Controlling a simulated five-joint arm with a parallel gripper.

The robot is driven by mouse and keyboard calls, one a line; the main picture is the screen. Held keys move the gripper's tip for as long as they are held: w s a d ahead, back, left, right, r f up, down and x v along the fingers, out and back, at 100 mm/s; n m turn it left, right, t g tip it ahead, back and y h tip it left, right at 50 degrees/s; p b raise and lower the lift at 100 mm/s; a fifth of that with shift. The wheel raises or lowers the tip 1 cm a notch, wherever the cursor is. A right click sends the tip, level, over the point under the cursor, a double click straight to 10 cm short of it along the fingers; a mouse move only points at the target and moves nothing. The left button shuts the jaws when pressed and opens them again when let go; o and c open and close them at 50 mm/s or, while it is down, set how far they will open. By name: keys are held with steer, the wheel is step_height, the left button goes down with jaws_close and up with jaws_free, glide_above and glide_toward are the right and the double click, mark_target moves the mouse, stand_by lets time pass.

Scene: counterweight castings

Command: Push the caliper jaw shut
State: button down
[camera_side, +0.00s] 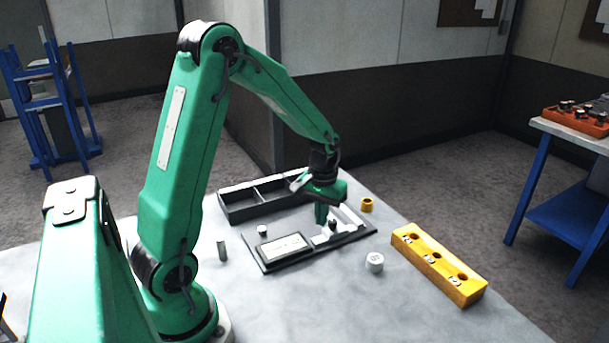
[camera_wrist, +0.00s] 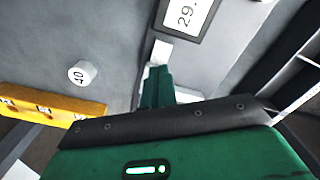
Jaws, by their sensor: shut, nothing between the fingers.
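The caliper (camera_side: 283,248) lies on the table as a dark flat base with a framed display and pale jaw pieces (camera_side: 347,217) at its right end. A pale jaw piece (camera_wrist: 161,51) shows just beyond my fingertips. My gripper (camera_side: 321,222) is shut and empty, pointing down over the jaw end. In the wrist view my gripper (camera_wrist: 157,72) appears beside the pale pieces. I cannot tell whether it touches a jaw, and my fingers hide part of the jaw gap.
A yellow block (camera_side: 438,264) with several holes lies to the right. A white cylinder marked 40 (camera_wrist: 82,73) stands between it and the caliper. A dark divided tray (camera_side: 240,213) is behind.

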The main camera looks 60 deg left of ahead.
mark_target(334, 220)
steer(key=shift+f, duration=0.8)
steer(key=shift+f, duration=0.35)
steer(key=shift+f, duration=0.55)
steer(key=shift+w, duration=1.9)
stand_by(1.3)
steer(key=shift+r, duration=0.25)
steer(key=shift+s+r, duration=0.15)
steer(key=shift+r, duration=3.1)
